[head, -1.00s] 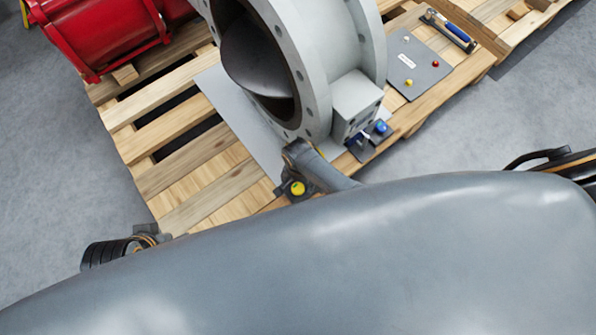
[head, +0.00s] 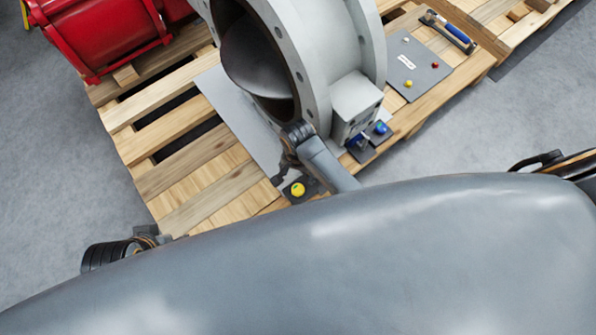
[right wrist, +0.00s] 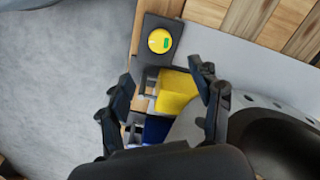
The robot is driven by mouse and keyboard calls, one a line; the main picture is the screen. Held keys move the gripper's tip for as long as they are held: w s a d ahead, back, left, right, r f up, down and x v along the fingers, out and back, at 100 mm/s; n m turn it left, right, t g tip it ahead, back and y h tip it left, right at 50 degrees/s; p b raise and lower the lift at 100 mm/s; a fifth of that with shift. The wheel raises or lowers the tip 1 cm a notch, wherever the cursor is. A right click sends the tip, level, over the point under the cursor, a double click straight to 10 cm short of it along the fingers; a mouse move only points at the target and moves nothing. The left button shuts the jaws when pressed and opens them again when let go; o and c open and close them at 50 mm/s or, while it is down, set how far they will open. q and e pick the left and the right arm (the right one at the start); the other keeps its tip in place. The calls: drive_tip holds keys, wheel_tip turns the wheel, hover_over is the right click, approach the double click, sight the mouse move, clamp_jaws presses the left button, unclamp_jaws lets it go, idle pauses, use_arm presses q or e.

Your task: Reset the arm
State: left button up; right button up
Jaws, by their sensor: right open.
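My right arm reaches in from the bottom of the head view, bent at the wrist beside the large grey valve (head: 335,60). My right gripper (head: 283,172) points down and left, just above a yellow round knob (head: 298,189) on a dark plate, and appears apart from it. In the right wrist view the right gripper (right wrist: 163,92) is open. A yellow block (right wrist: 176,92) and a blue part (right wrist: 156,129) show between and beyond its fingers; contact cannot be told. The yellow knob (right wrist: 160,41) lies beyond the fingertips.
The valve stands on a wooden pallet (head: 185,165). A blue knob (head: 381,127) sits at its lower right. A grey panel (head: 425,75) with small coloured knobs and a blue-handled tool (head: 458,35) lie at the right. A red drum-like part (head: 100,35) is upper left. Grey floor is clear around.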

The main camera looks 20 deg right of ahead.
idle(0.3)
